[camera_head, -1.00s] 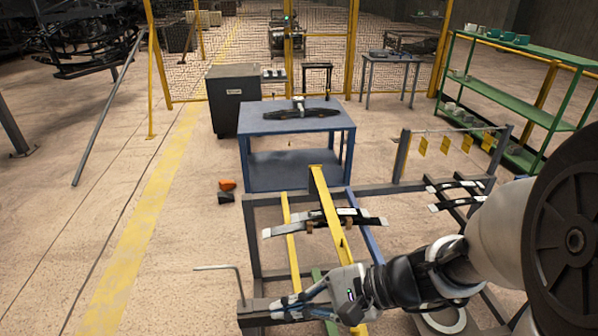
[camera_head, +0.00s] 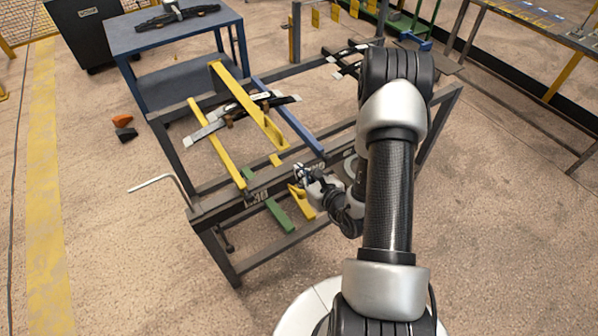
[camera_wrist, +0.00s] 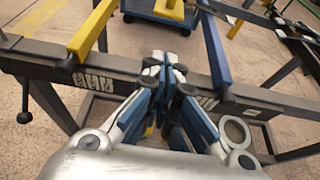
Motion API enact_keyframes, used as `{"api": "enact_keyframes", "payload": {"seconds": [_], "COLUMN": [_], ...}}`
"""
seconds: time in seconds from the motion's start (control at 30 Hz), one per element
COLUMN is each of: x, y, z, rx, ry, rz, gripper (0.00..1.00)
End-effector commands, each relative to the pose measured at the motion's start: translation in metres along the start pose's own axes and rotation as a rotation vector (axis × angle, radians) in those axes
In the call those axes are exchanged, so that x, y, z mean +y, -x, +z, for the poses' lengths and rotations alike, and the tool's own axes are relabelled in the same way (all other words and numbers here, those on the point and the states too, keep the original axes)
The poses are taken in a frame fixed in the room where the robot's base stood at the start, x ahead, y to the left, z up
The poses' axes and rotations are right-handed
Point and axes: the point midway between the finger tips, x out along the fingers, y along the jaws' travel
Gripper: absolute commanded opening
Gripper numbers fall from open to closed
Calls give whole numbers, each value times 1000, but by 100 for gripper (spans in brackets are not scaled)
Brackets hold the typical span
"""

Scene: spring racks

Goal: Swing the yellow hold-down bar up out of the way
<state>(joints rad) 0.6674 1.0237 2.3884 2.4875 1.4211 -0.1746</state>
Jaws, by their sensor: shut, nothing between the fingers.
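The thick yellow hold-down bar (camera_head: 248,104) slants across a dark leaf spring (camera_head: 265,101) on the rack in the head view. Its near end stops short of the front beam, and I cannot tell how high it stands. My gripper (camera_head: 301,174) is at the front of the rack, to the right of and nearer than that end. In the wrist view my gripper (camera_wrist: 165,70) is shut and empty, its tips close to the front beam. I see no contact with the bar. A yellow piece (camera_wrist: 180,12) shows at the top; I cannot tell which part it is.
A thinner yellow strip (camera_head: 216,145) lies left of the bar and a blue strip (camera_head: 289,117) right of it. The rack's dark front beam (camera_wrist: 40,57) runs across.

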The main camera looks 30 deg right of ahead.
Motion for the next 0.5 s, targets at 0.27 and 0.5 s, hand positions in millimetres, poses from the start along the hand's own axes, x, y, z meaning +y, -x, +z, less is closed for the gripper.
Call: {"api": "enact_keyframes", "payload": {"seconds": [0.27, 0.5], "x": [2, 0], "y": [-63, -67], "z": [-2, 25], "rx": [-3, -3], "ry": [5, 2], "rz": [5, 1], "gripper": [0, 0]}}
